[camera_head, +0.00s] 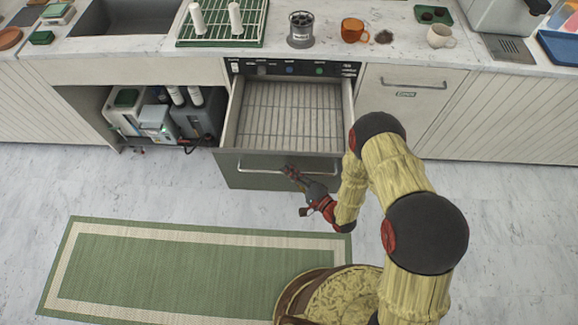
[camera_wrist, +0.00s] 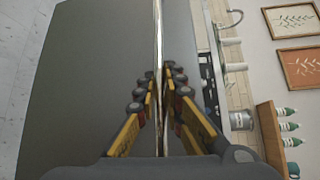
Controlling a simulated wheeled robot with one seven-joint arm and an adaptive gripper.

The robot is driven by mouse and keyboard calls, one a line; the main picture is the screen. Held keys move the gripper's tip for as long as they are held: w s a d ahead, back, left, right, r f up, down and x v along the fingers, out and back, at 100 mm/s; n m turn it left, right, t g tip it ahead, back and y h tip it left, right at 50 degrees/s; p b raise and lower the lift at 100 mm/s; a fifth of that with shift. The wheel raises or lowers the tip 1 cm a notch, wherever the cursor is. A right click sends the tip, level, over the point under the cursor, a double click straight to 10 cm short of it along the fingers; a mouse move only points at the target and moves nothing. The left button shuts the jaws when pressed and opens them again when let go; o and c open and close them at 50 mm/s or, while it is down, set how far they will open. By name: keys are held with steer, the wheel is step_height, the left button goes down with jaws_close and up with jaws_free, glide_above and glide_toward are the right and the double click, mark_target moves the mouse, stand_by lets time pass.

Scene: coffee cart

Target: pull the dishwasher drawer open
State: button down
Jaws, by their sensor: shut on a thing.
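The dishwasher drawer (camera_head: 246,178) stands pulled out from under the counter, with its wire-grid interior showing and empty. Its bar handle (camera_head: 262,169) runs across the dark front. My gripper (camera_head: 293,176) is at the right part of this handle in the head view. In the wrist view, my gripper's fingers (camera_wrist: 159,95) are closed on the bar handle (camera_wrist: 158,35) from both sides. The grey drawer front (camera_wrist: 95,85) fills the left of the wrist view. The control panel (camera_head: 290,69) with small lights is above the drawer opening.
A green mat (camera_head: 190,270) lies on the floor in front. An open bay with machines (camera_head: 155,118) is left of the drawer, and a closed cabinet (camera_head: 405,110) is right. An orange mug (camera_head: 352,30) and a metal canister (camera_head: 301,30) stand on the counter.

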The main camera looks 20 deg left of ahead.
steer(key=shift+f, duration=0.1)
steer(key=c, duration=2.2)
jaws_free()
steer(key=shift+o, duration=0.2)
steer(key=v, duration=1.2)
